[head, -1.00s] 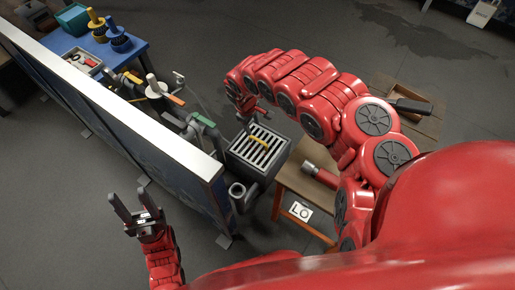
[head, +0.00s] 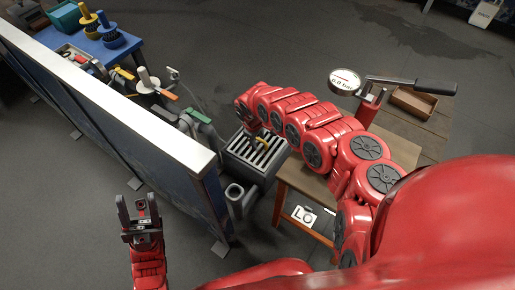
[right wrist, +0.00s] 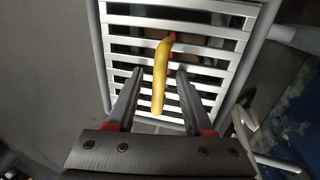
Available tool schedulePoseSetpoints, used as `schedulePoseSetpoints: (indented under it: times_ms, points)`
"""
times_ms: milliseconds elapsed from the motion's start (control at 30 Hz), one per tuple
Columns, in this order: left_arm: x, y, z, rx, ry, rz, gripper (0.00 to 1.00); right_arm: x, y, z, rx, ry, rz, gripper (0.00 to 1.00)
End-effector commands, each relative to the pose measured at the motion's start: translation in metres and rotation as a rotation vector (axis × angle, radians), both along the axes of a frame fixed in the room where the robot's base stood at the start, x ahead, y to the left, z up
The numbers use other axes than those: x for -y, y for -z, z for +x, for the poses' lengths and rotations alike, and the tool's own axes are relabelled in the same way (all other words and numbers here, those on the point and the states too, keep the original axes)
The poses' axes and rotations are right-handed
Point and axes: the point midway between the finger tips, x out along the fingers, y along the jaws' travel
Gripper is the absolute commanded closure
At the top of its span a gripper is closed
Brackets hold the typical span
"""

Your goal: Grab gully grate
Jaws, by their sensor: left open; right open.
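The gully grate (head: 247,156) is a set of pale metal bars on a dark box-shaped gully, with a yellow handle across its middle. My right gripper (head: 263,138) is over the grate in the head view, and my arm hides part of it. In the right wrist view the yellow handle (right wrist: 161,80) lies between the open fingers of my right gripper (right wrist: 160,72), with a gap on each side. The slats of the grate (right wrist: 190,22) show behind it. My left gripper (head: 137,208) is open and empty, away to the left of the grate.
A long blue panel (head: 110,100) with a pale top edge stands left of the grate. Pipes and valves (head: 165,92) run behind it. A wooden table (head: 300,180) stands to the right. A gauge (head: 345,80) and a wooden box (head: 412,101) are farther right.

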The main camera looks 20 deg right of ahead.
Motion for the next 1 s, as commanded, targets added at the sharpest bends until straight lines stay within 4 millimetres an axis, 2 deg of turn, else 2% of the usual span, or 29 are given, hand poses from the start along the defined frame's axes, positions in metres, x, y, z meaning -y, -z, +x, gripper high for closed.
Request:
schedulePoseSetpoints:
  times_ms: [167, 433, 1000]
  points:
    - [0.0001, -0.0013, 0.0000, 0.000, 0.001, 0.000, 0.50, 0.0002, -0.0023, 0.0010, 0.002, 0.000, -0.001, 0.50]
    - [0.0000, -0.0011, 0.0002, -0.001, 0.001, 0.000, 0.50, 0.0001, -0.0023, 0.0010, 0.003, 0.000, 0.000, 0.98]
    - [0.0000, -0.0009, 0.0002, -0.001, 0.001, 0.000, 0.50, 0.0000, -0.0024, 0.0012, 0.003, 0.000, 0.000, 1.00]
